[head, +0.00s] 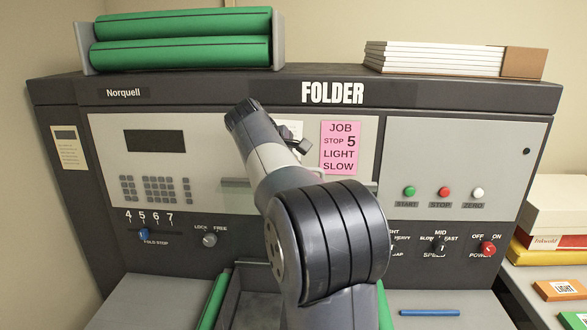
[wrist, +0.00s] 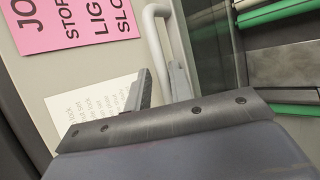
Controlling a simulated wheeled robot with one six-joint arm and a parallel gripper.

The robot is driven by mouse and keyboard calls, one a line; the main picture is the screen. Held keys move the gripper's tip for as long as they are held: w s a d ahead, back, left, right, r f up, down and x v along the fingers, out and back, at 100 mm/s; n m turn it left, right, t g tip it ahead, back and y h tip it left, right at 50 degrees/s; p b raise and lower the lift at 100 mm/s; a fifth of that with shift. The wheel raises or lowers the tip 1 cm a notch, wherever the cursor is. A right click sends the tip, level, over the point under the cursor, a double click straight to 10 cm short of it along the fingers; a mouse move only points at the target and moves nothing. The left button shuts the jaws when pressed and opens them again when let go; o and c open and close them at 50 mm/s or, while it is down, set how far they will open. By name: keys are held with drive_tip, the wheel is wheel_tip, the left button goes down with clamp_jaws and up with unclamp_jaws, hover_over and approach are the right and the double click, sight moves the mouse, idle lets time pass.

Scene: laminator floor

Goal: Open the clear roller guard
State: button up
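A pale grey bar handle (wrist: 158,28) stands out from the front panel in the wrist view. A grey bar (head: 235,183) also shows in the head view, partly behind my arm. I cannot make out the clear pane of the roller guard itself. My gripper (wrist: 158,80) is close to the handle, its two fingers apart with a gap between them. The handle runs down behind the right finger; I cannot tell whether they touch. In the head view my arm hides most of the gripper and the panel behind it.
A pink job note (head: 340,148) and a white card (wrist: 92,108) are on the front panel near my gripper. Green rollers (wrist: 275,12) lie at the right in the wrist view. Knobs and buttons flank my arm. A blue stick (head: 429,312) lies on the right ledge.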

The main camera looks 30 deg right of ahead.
drive_tip(key=shift+o, duration=0.2)
drive_tip(key=shift+s+a+f, duration=0.1)
drive_tip(key=shift+a+f, duration=0.05)
drive_tip(key=shift+f, duration=0.2)
drive_tip(key=b+v, duration=0.1)
drive_tip(key=v, duration=1)
drive_tip(key=shift+r, duration=0.3)
drive_tip(key=p+x, duration=0.1)
drive_tip(key=x, duration=0.9)
drive_tip(key=shift+d+f, duration=0.25)
